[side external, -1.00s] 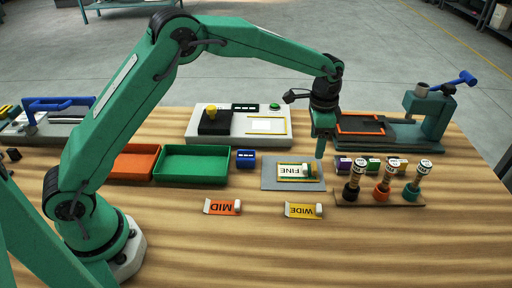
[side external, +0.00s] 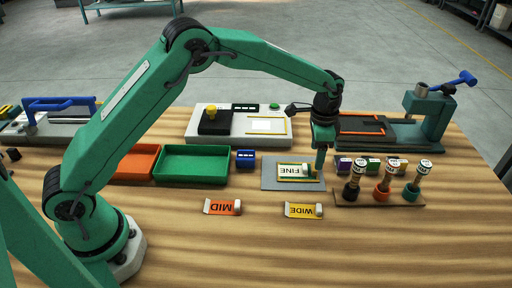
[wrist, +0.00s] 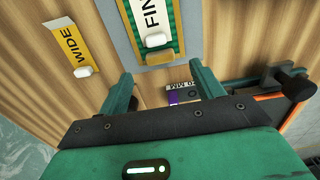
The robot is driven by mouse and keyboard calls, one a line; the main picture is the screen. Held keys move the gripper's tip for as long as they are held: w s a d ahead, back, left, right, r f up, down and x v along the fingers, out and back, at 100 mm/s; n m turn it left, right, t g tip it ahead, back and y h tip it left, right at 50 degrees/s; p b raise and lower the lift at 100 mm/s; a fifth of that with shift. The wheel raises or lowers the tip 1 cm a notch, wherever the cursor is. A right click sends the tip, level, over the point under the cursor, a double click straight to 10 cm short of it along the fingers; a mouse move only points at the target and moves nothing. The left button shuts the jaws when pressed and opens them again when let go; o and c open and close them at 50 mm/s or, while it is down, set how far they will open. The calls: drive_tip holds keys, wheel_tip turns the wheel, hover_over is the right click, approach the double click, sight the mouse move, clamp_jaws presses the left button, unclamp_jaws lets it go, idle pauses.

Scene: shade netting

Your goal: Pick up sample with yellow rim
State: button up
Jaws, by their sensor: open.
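A white card marked FINE (side external: 292,171) lies on a grey mat (side external: 270,183) at the middle right. It has a green and yellow edge and a white block on one end; it also shows in the wrist view (wrist: 152,14). A yellow card marked WIDE (side external: 299,210) lies on the wood in front, with a white block; the wrist view shows it at left (wrist: 72,45). My gripper (side external: 319,176) is open and low by the FINE card's right end. In the wrist view, my gripper (wrist: 162,76) straddles bare wood below that card. Contact cannot be told.
An orange MID card (side external: 222,207) lies left of the WIDE card. A rack (side external: 379,199) with several upright tools and small coloured pieces stands right of my gripper. Green (side external: 192,181) and orange trays, a blue box (side external: 245,160) and a press (side external: 428,113) stand around.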

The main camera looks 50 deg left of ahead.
drive_tip(key=shift+f, duration=2.45)
drive_tip(key=c, duration=1.1)
